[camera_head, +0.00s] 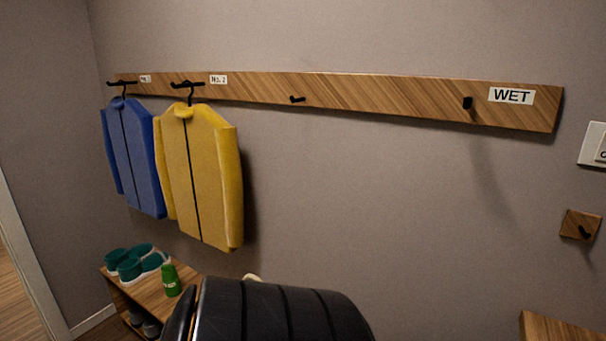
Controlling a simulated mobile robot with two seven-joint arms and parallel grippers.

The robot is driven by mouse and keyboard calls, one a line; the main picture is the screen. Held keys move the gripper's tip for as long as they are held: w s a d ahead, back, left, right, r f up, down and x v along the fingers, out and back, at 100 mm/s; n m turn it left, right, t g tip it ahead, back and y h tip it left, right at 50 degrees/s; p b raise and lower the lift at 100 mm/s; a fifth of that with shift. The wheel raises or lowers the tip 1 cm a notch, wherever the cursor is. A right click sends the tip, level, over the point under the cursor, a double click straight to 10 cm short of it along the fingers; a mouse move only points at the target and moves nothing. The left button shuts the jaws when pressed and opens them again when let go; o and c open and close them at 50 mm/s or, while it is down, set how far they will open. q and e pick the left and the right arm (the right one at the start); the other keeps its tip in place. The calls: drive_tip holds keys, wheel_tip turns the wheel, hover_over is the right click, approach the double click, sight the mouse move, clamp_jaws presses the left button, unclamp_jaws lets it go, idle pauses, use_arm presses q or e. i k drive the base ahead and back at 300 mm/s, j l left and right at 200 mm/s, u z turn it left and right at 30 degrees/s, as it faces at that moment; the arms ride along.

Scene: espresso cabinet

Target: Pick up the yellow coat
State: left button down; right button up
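The yellow coat (185,170) hangs from a black hanger on a hook of the wooden rail, left of the middle of the head view. It hangs upright, with a dark line down its front, and nothing of mine touches it. A blue coat (133,160) hangs just left of it on another hook. Neither of my grippers shows in this view.
The wooden rail (390,99) has two bare pegs and a "WET" sign (511,96) at right. A shoe bench (150,290) at lower left holds teal shoes (138,265) and a green cup (170,280). A large black ridged shape (270,312) fills the bottom middle.

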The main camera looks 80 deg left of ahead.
sight(197, 153)
drive_tip(key=u, duration=3.3)
drive_tip(key=i+j+z, duration=0.15)
drive_tip(key=z, duration=0.3)
drive_tip(key=i+j+z, duration=0.1)
drive_tip(key=z, duration=0.3)
drive_tip(key=i+j+z, duration=0.1)
drive_tip(key=j+z, duration=0.15)
drive_tip(key=z, duration=0.2)
drive_tip(key=j+z, duration=0.25)
drive_tip(key=z, duration=0.15)
